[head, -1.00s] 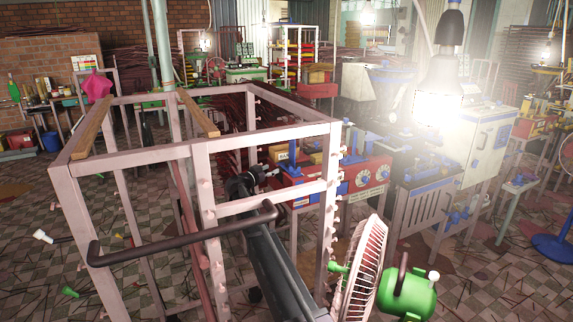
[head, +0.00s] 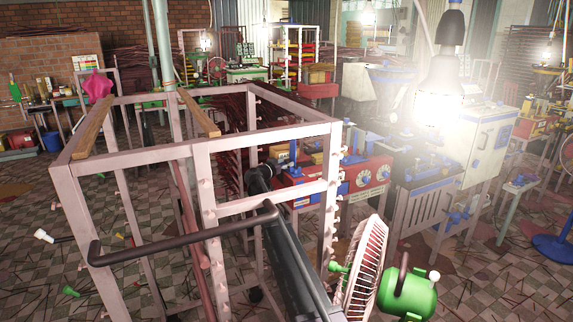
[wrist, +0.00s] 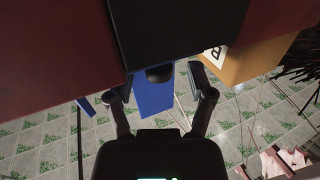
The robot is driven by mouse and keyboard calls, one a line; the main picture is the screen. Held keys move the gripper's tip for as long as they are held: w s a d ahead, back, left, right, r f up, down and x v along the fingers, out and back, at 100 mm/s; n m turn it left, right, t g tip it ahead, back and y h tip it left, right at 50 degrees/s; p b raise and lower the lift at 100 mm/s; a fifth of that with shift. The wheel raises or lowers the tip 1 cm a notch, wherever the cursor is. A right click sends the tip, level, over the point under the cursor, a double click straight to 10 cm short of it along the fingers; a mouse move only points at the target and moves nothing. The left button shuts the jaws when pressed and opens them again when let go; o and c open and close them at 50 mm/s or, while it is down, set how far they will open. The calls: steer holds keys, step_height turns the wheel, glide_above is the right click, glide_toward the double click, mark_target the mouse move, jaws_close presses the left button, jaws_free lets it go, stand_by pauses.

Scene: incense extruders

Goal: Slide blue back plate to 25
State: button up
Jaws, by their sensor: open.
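A blue plate (wrist: 154,98) hangs below a black part (wrist: 165,30) in the wrist view, between the two fingers of my gripper (wrist: 155,84). The gripper is open, with a finger on each side of the plate; I cannot tell whether either touches it. In the head view my arm reaches past the metal rack to the left side of the red machine (head: 370,174), which has dials on its front. The gripper's fingers are hidden there. No scale or number 25 is readable.
A pale metal rack frame (head: 262,135) stands close around my arm. A green fan (head: 408,293) stands at its right. In the wrist view a dark red surface (wrist: 50,45) fills the upper left and a yellow-brown block (wrist: 243,63) is at the right.

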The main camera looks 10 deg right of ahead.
steer(key=shift+c, duration=0.2)
jaws_close()
steer(key=shift+w+d, duration=0.3)
steer(key=shift+d, duration=0.55)
steer(key=shift+w+d, duration=0.3)
steer(key=shift+d, duration=0.5)
steer(key=shift+o, duration=0.2)
jaws_free()
steer(key=shift+a, duration=0.1)
steer(key=shift+s, duration=0.15)
steer(key=v, duration=1.2)
